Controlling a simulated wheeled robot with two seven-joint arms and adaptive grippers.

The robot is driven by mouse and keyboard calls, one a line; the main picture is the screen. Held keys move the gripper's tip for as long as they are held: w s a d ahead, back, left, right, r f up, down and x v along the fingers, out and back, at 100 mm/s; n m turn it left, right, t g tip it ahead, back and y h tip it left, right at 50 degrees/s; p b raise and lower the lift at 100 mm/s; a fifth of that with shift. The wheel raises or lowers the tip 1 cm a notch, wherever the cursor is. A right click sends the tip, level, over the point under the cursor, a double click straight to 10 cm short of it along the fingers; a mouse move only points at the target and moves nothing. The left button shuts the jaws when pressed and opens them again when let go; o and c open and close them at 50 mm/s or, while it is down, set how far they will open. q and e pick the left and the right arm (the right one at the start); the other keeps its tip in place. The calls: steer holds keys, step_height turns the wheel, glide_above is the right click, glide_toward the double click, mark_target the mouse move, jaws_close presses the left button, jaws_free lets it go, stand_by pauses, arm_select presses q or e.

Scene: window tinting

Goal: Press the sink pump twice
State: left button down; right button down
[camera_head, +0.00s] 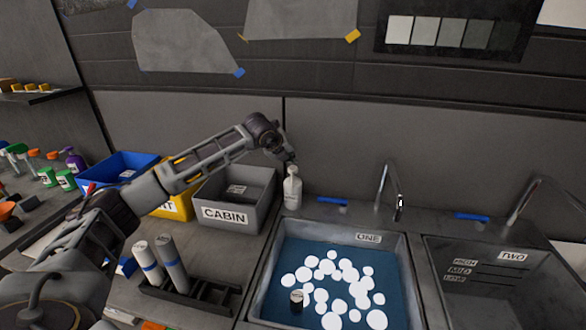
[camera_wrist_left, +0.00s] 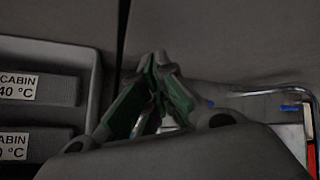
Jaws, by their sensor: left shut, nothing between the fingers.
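The sink pump (camera_head: 292,190) is a white bottle with a pump head, standing upright on the counter behind the left corner of sink ONE. My left gripper (camera_head: 290,161) is directly above it, pointing down with its tips at or just over the pump head; I cannot tell whether they touch. In the left wrist view the gripper's fingers (camera_wrist_left: 155,65) are closed together with nothing between them. The pump is mostly hidden there behind the gripper. Sink ONE (camera_head: 262,285) holds blue water with white foam patches and a small dark cylinder. My right gripper is not in view.
A grey CABIN bin (camera_head: 225,214) stands close left of the pump, with yellow (camera_head: 178,208) and blue (camera_head: 110,168) bins further left. A faucet (camera_head: 390,190) rises behind sink ONE. Sink TWO (camera_head: 440,250) is at the right. A rack of rolls (camera_head: 195,290) stands in front.

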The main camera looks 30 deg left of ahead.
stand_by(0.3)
arm_select(q)
steer(key=shift+r, duration=0.45)
steer(key=shift+r+p, duration=0.75)
steer(key=shift+r, duration=1.35)
step_height(320, 180, up, 9)
steer(key=p, duration=0.9)
steer(key=shift+r+p, duration=0.5)
steer(key=shift+p, duration=0.05)
steer(key=shift+f, duration=0.1)
